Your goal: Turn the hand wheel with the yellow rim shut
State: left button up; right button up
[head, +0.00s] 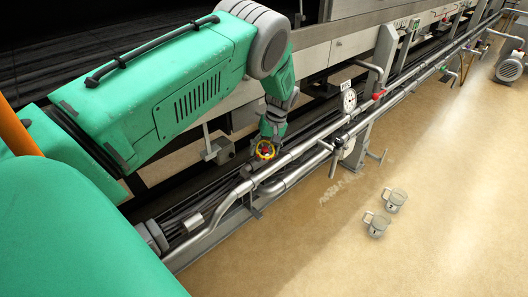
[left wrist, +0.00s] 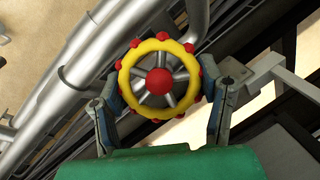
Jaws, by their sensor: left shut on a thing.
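The hand wheel (head: 265,150) has a yellow rim with red knobs and sits on the grey pipework in the head view. In the left wrist view the hand wheel (left wrist: 160,80) faces me, with a red hub and metal spokes. My left gripper (head: 267,140) is at the wheel. In the left wrist view the left gripper (left wrist: 168,92) has one finger on each side of the rim and is shut on it. The valve body behind the wheel is mostly hidden. My right gripper is not in view.
Long grey pipes (head: 330,135) run diagonally beside the wheel. A pressure gauge (head: 349,100) stands on them to the right. A grey bracket (left wrist: 275,72) lies close to the right finger in the wrist view.

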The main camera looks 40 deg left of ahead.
aim_at(267, 147)
pick_arm(q)
jog(key=shift+w+d+m, duration=0.2)
jog(key=shift+d+m, duration=0.15)
jog(key=shift+m, duration=0.45)
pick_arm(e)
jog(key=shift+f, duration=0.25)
pick_arm(q)
jog(key=shift+r, duration=0.1)
jog(key=o, duration=1.2)
jog(key=shift+d, duration=0.1)
jog(key=shift+c, duration=0.2)
jog(key=shift+s+d+r+g+y, duration=0.1)
jog(key=shift+r+g+y, duration=0.05)
jog(key=shift+g+y, duration=0.15)
jog(key=v, duration=0.6)
jog(key=shift+a+r, duration=0.2)
jog(key=shift+a, duration=0.05)
jog(key=v, duration=0.5)
jog(key=shift+d+r, duration=0.3)
jog(key=shift+d, duration=0.05)
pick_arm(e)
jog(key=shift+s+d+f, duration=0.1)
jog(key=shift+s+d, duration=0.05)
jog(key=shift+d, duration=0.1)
pick_arm(q)
jog(key=shift+a+f, duration=0.1)
jog(key=shift+a, duration=0.1)
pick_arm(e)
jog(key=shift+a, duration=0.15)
